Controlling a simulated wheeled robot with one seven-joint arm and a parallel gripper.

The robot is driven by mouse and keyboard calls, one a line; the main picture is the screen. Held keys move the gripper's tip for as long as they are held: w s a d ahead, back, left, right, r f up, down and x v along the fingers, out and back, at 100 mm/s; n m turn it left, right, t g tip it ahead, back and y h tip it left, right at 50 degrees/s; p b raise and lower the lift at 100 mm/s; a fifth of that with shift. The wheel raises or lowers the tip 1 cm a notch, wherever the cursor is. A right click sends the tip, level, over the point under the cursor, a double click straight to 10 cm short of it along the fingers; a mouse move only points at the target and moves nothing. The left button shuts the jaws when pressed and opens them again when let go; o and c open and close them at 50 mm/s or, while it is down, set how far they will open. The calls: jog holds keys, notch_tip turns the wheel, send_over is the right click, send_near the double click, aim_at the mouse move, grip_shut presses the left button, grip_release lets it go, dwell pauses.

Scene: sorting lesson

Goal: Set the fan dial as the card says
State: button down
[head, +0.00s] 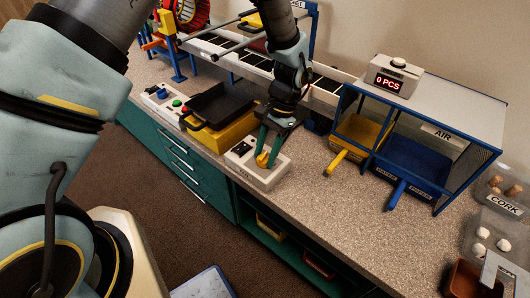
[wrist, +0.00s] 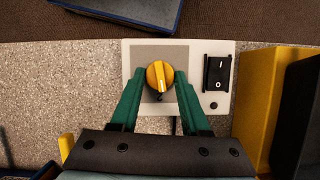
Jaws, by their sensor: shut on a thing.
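The yellow fan dial (head: 263,160) sits on a small pale control box (head: 246,173) near the front edge of the bench. In the wrist view the dial (wrist: 154,76) has a white pointer line directed toward the bottom of the picture, slightly right. My gripper (head: 268,152) points down over the box, and its green fingers (wrist: 159,80) are shut on the dial, one on each side. A black rocker switch (wrist: 217,75) marked I and O is beside the dial.
A yellow scale-like unit with a black tray (head: 217,108) stands close to the left of the box. A blue-framed AIR case (head: 437,133) with yellow and blue bins stands to the right. Clear bench top (head: 318,205) lies in front of it.

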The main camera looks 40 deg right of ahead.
jog(key=shift+s+d+m+t, duration=0.1)
jog(key=shift+m+t, duration=0.3)
jog(key=shift+m, duration=0.5)
jog(key=shift+c, duration=2)
grip_release()
jog(key=b+v, duration=0.2)
jog(key=v, duration=0.9)
